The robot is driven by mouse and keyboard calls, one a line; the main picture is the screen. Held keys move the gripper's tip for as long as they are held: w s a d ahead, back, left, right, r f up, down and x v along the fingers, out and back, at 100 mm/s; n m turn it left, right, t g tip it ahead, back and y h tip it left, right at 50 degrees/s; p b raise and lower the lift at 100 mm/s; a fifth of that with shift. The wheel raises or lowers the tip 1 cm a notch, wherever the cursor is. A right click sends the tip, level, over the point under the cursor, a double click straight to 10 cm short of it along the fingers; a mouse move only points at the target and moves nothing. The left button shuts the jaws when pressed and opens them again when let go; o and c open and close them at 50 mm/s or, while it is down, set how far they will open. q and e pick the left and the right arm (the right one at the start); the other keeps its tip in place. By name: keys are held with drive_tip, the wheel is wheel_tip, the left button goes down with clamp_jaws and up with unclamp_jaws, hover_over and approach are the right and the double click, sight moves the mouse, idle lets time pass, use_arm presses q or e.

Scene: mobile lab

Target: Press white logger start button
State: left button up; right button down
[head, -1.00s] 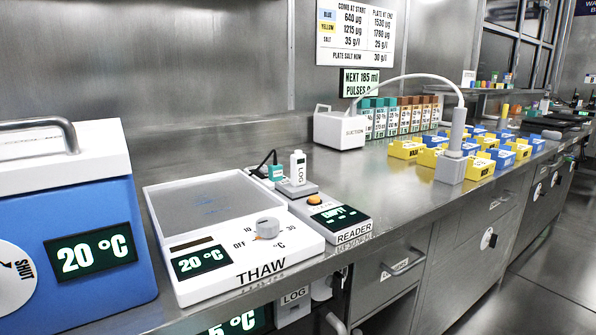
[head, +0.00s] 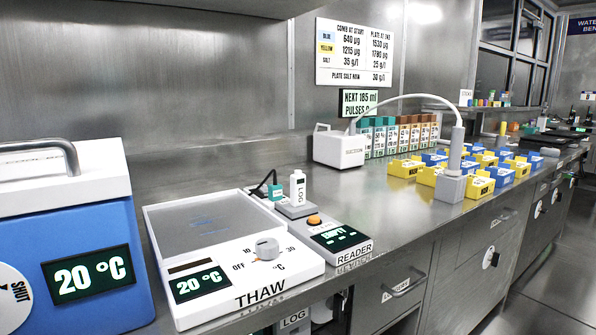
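A white logger (head: 298,188) marked LOG stands upright on the grey reader (head: 325,229), beside the thaw plate. The reader has an orange button (head: 314,221) and a dark display reading EMPTY. A start button on the white logger is too small to make out. A second LOG label (head: 294,319) shows below the bench front, mostly cut off by the bottom edge. Neither of my grippers is in view.
A white thaw plate (head: 275,280) and a blue box (head: 100,235) reading 20 °C fill the left. A suction unit (head: 338,148), several bottles and blue and yellow blocks (head: 405,169) stand to the right.

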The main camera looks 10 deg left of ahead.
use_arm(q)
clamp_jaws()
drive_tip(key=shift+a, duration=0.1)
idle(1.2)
